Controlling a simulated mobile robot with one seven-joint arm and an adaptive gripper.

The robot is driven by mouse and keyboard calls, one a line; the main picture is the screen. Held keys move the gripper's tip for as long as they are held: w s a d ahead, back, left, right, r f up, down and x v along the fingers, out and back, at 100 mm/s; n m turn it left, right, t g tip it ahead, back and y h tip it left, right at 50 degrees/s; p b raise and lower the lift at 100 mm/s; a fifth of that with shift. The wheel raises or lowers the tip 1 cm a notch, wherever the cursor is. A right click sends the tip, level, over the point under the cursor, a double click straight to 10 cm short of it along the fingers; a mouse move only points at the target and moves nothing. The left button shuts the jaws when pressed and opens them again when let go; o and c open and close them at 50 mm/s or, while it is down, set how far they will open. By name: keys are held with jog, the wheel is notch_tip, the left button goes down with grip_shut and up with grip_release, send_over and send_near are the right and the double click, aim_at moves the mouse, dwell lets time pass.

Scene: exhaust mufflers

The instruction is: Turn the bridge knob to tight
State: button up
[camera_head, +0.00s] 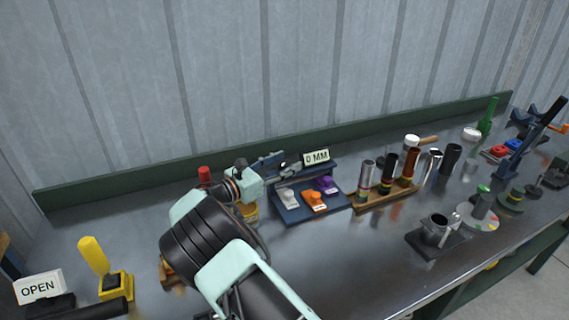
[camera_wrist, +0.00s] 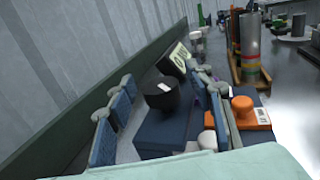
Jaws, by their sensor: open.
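A black round knob (camera_wrist: 168,92) with a white mark stands on a blue base (camera_wrist: 163,132) in the wrist view; I take it to be the bridge knob. My gripper (camera_wrist: 158,84) is open, with one blue-padded finger on each side of the knob. I cannot tell whether either finger touches it. A tilted "0 MM" sign (camera_wrist: 179,62) stands just behind the knob. In the head view my gripper (camera_head: 277,165) is at the back of the bench, left of the "0 MM" sign (camera_head: 316,157). The knob is hard to make out there.
A red-topped item (camera_head: 204,174) is close on the left. The wall and green back rail (camera_head: 130,177) are behind.

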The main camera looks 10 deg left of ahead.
aim_at(285, 163)
notch_tip(285, 163, up, 10)
dwell(0.5)
